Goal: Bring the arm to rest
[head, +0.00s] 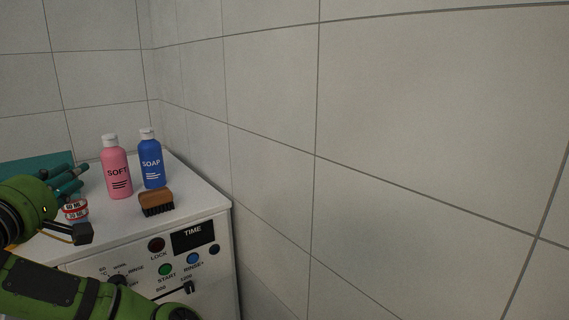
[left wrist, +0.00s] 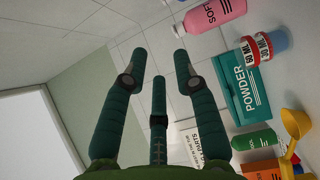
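My left gripper (head: 72,180) is at the left of the head view, above the white washing machine's top (head: 190,201). Its teal fingers point away from me. In the left wrist view the fingers of the left gripper (left wrist: 159,62) are spread apart with nothing between them, so it is open and empty. A green arm link crosses the lower left of the head view, in front of the machine's panel. My right gripper shows in neither view.
On the machine stand a pink SOFT bottle (head: 117,172), a blue SOAP bottle (head: 151,163), a brown brush (head: 155,202) and a measuring cup (head: 76,211). The wrist view shows a teal POWDER box (left wrist: 241,88) and yellow scoop (left wrist: 297,122). A tiled wall (head: 420,150) bounds the right.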

